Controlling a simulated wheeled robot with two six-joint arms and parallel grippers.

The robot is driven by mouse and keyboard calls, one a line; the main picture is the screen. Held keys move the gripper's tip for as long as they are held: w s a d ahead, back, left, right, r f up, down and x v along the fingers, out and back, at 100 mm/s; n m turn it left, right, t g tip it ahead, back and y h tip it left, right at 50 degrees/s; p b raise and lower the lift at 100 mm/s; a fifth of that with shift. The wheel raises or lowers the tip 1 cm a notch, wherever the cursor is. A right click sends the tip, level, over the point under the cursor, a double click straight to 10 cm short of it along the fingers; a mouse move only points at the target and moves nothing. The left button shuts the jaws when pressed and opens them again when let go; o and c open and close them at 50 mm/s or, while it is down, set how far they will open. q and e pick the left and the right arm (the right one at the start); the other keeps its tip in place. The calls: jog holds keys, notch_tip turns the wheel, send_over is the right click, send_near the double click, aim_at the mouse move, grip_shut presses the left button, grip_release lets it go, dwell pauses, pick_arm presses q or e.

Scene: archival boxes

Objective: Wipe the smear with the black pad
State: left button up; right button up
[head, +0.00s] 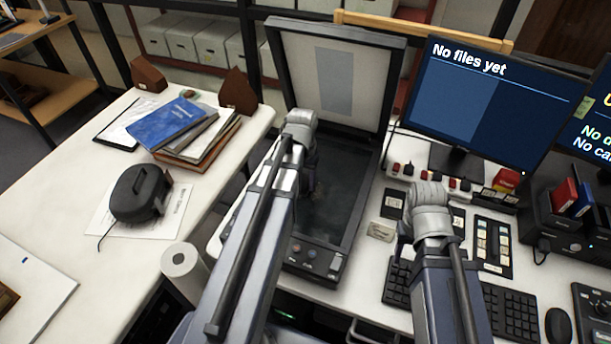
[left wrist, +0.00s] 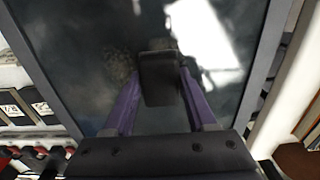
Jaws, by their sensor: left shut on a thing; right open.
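My left gripper (head: 312,182) reaches down over the dark glass of the open flatbed scanner (head: 350,225); my arm partly hides it. In the left wrist view, its two purple fingers (left wrist: 160,95) are shut on the black pad (left wrist: 160,78). The pad is over the glass; I cannot tell whether it touches. A mottled greyish-brown smear (left wrist: 117,64) shows on the glass just left of the pad. Part of the smear may be hidden behind the pad. My right gripper (head: 432,222) is over the desk by the keyboards, its fingers mostly hidden by its wrist.
The scanner lid (head: 335,75) stands raised at the back. A monitor (head: 470,100) and keyboards (head: 505,315) are to the right. A paper roll (head: 181,262) stands left of the scanner. Books (head: 195,140) and a black case (head: 138,193) lie on the left table.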

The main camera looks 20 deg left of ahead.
aim_at(320, 183)
pick_arm(q)
jog(key=shift+s+d+f, duration=0.1)
jog(key=shift+s+f, duration=0.05)
jog(key=shift+s, duration=1.9)
pick_arm(e)
jog(key=shift+f, duration=0.15)
pick_arm(q)
jog(key=shift+w+d, duration=0.15)
jog(key=shift+d, duration=0.85)
jog(key=shift+w+a, duration=0.1)
jog(key=shift+w, duration=1.8)
pick_arm(e)
jog(key=shift+s, duration=0.1)
pick_arm(q)
jog(key=shift+w+a, duration=0.15)
jog(key=shift+w, duration=1.85)
jog(key=shift+s+d, duration=0.1)
jog(key=shift+d, duration=0.95)
jog(key=shift+s, duration=0.1)
